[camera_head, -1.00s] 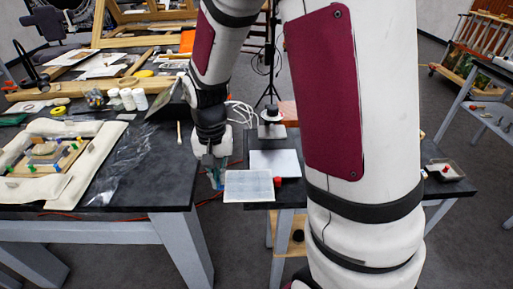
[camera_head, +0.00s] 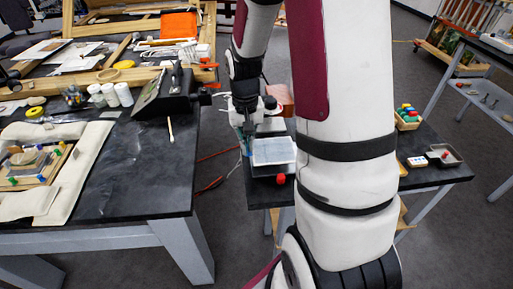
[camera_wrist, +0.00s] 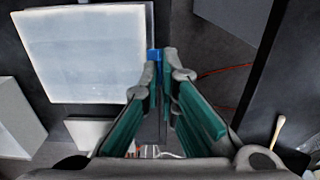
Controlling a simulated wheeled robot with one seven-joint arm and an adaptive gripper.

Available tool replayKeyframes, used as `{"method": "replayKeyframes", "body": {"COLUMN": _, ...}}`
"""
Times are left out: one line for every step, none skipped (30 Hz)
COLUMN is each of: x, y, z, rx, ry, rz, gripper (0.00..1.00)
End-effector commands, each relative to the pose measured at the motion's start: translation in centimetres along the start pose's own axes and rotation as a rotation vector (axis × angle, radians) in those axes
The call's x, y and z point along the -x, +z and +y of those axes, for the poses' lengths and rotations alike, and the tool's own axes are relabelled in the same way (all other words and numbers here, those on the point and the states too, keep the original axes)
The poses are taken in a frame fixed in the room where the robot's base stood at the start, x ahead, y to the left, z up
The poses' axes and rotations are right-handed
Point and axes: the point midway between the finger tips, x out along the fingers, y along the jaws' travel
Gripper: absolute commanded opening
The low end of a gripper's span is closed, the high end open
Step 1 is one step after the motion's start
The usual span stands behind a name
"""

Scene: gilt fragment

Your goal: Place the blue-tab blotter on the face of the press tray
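The blue-tab blotter is a pale flat sheet (camera_head: 273,151) over the small dark side table, and it fills the upper left of the wrist view (camera_wrist: 85,50). Its blue tab (camera_wrist: 154,54) sits between the fingertips of my gripper (camera_wrist: 160,62), which is shut on it. In the head view my gripper (camera_head: 246,122) is at the sheet's left edge. A red knob (camera_head: 281,179) shows just below the sheet; what it belongs to is mostly hidden. I cannot tell for sure which item is the press tray, or whether the sheet touches anything beneath.
The large dark table (camera_head: 140,175) stands at left, with a cushioned frame and bottles; a gap with a red cable separates it from the side table (camera_head: 440,175). The side table's right holds a shallow tray (camera_head: 445,154) with a red knob and a box of coloured pieces (camera_head: 407,119).

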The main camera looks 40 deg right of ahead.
Motion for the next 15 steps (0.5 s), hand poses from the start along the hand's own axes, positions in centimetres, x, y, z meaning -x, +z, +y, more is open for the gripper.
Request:
{"method": "replayKeyframes", "body": {"x": -0.1, "y": -0.3, "z": 0.9, "rx": -0.005, "ry": 0.000, "rz": -0.001, "gripper": 0.00}}
{"method": "replayKeyframes", "body": {"x": -0.1, "y": -0.5, "z": 1.3, "rx": -0.004, "ry": 0.000, "rz": -0.001, "gripper": 0.00}}
{"method": "replayKeyframes", "body": {"x": -0.1, "y": -0.7, "z": 1.7, "rx": -0.003, "ry": 0.000, "rz": -0.001, "gripper": 0.00}}
{"method": "replayKeyframes", "body": {"x": -0.2, "y": -0.8, "z": 2.0, "rx": -0.003, "ry": 0.000, "rz": -0.001, "gripper": 0.00}}
{"method": "replayKeyframes", "body": {"x": -0.2, "y": -0.9, "z": 2.2, "rx": -0.002, "ry": 0.000, "rz": -0.001, "gripper": 0.00}}
{"method": "replayKeyframes", "body": {"x": -0.2, "y": -1.0, "z": 2.3, "rx": -0.001, "ry": 0.000, "rz": -0.001, "gripper": 0.00}}
{"method": "replayKeyframes", "body": {"x": -0.3, "y": -1.0, "z": 2.4, "rx": 0.000, "ry": 0.000, "rz": -0.001, "gripper": 0.00}}
{"method": "replayKeyframes", "body": {"x": -0.4, "y": -1.1, "z": 2.4, "rx": 0.001, "ry": 0.000, "rz": -0.001, "gripper": 0.00}}
{"method": "replayKeyframes", "body": {"x": -0.7, "y": -1.1, "z": 2.5, "rx": 0.002, "ry": 0.000, "rz": -0.002, "gripper": 0.00}}
{"method": "replayKeyframes", "body": {"x": -0.9, "y": -1.0, "z": 2.5, "rx": 0.002, "ry": 0.001, "rz": -0.004, "gripper": 0.00}}
{"method": "replayKeyframes", "body": {"x": -1.3, "y": -1.0, "z": 2.5, "rx": 0.002, "ry": 0.001, "rz": -0.004, "gripper": 0.00}}
{"method": "replayKeyframes", "body": {"x": -1.8, "y": -1.0, "z": 2.4, "rx": 0.002, "ry": 0.001, "rz": -0.004, "gripper": 0.00}}
{"method": "replayKeyframes", "body": {"x": -2.2, "y": -0.9, "z": 2.5, "rx": 0.002, "ry": 0.001, "rz": -0.006, "gripper": 0.00}}
{"method": "replayKeyframes", "body": {"x": -2.6, "y": -0.9, "z": 2.5, "rx": 0.001, "ry": 0.001, "rz": -0.005, "gripper": 0.00}}
{"method": "replayKeyframes", "body": {"x": -3.2, "y": -1.0, "z": 2.4, "rx": 0.001, "ry": 0.001, "rz": -0.005, "gripper": 0.00}}
